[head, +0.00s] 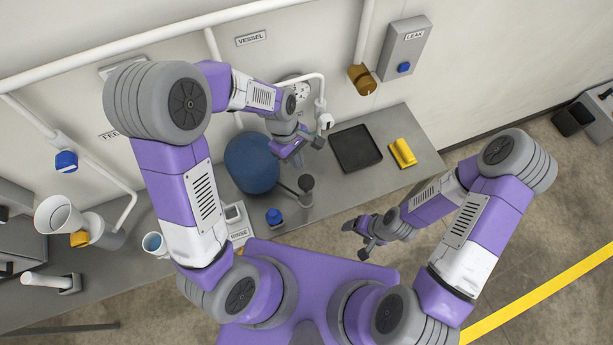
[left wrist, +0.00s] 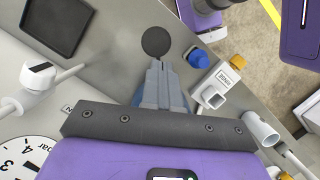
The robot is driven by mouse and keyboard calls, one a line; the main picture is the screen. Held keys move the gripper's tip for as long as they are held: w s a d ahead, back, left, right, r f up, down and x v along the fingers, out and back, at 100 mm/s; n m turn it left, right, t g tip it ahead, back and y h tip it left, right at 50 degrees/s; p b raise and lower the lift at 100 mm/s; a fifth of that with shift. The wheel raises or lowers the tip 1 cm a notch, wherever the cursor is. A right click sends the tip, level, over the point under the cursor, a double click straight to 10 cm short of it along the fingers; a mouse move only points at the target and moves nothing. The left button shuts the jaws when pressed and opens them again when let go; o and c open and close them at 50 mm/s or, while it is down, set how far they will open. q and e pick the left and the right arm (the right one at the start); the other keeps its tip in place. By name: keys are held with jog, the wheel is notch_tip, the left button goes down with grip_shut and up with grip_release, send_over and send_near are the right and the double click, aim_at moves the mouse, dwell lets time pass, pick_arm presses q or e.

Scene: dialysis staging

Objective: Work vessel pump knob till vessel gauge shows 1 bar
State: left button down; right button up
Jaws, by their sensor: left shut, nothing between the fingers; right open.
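The vessel is a blue rounded body (head: 250,163) on the bench, below the VESSEL sign (head: 251,38). The pump knob (head: 306,183) is a dark round cap standing at the vessel's front right. It shows as a dark disc (left wrist: 156,42) just beyond my left fingertips in the left wrist view. My left gripper (head: 298,160) is shut and empty above the vessel, pointing toward the knob; I cannot tell if they touch. The vessel gauge (head: 298,90) is partly hidden by my arm. Its dial (left wrist: 25,162) is cut off in the wrist view, needle unreadable. My right gripper (head: 355,238) is open and empty, off the bench.
A black tray (head: 356,148) and a yellow object (head: 403,153) lie on the bench to the right. A blue knob (head: 274,216) and the RINSE unit (head: 236,222) stand at the front edge.

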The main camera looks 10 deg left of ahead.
aim_at(305, 180)
pick_arm(q)
jog(key=b+x, duration=0.1)
jog(key=x, duration=0.1)
jog(key=b+x, duration=0.1)
jog(key=x, duration=0.1)
jog(key=w+b+x, duration=0.1)
jog(key=b+x, duration=0.1)
jog(key=shift+s+f, duration=0.1)
jog(key=shift+f, duration=0.2)
jog(key=shift+d+f+b, duration=0.1)
jog(key=shift+f+b, duration=0.15)
jog(key=shift+b, duration=0.05)
jog(key=shift+s, duration=0.15)
pick_arm(e)
jog(key=f, duration=0.5)
jog(key=shift+w, duration=0.35)
jog(key=shift+r, duration=0.1)
